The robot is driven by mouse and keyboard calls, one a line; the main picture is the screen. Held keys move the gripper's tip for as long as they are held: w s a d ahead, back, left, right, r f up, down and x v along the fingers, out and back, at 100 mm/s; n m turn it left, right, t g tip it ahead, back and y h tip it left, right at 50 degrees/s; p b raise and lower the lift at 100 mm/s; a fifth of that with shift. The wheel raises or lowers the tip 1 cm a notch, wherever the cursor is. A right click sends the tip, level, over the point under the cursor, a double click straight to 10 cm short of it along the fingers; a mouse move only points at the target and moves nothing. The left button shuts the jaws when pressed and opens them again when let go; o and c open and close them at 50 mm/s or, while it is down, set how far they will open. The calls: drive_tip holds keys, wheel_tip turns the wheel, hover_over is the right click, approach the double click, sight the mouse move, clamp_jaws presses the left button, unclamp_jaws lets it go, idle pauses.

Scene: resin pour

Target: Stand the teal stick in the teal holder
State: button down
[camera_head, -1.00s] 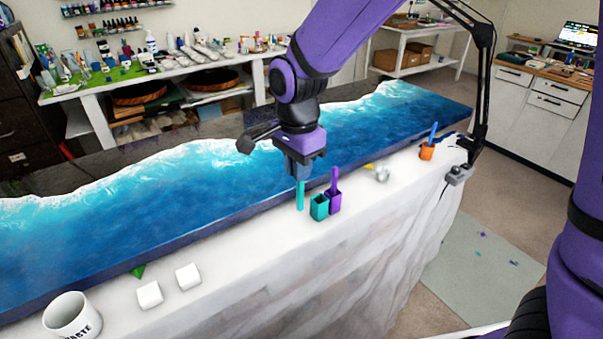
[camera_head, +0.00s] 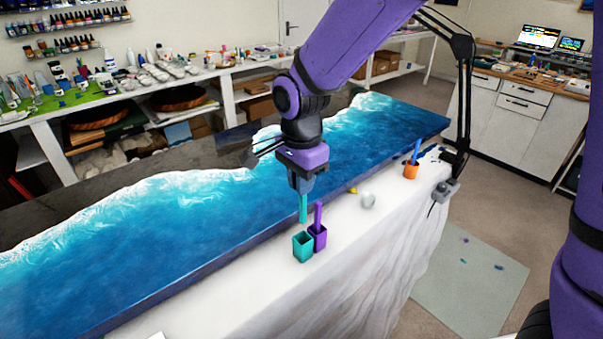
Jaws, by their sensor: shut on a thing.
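The teal stick (camera_head: 303,208) hangs upright below my gripper (camera_head: 302,187), which is shut on its upper part. The teal holder (camera_head: 303,248) is an open-topped square cup standing on the white-covered table. The stick's lower end shows a little above and behind the holder's opening in the picture; it appears to be outside the holder. The holder looks empty, though its floor is hidden.
A purple holder (camera_head: 318,237) with a purple stick (camera_head: 318,214) stands right beside the teal one. An orange holder (camera_head: 410,171) with a blue stick (camera_head: 416,150) is farther right. The blue resin slab (camera_head: 190,235) lies behind.

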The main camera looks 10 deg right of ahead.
sight(301, 213)
drive_tip(key=shift+f, duration=4.35)
drive_tip(key=c, duration=1.1)
unclamp_jaws()
wheel_tip(301, 213, up, 11)
drive_tip(key=shift+f, duration=0.15)
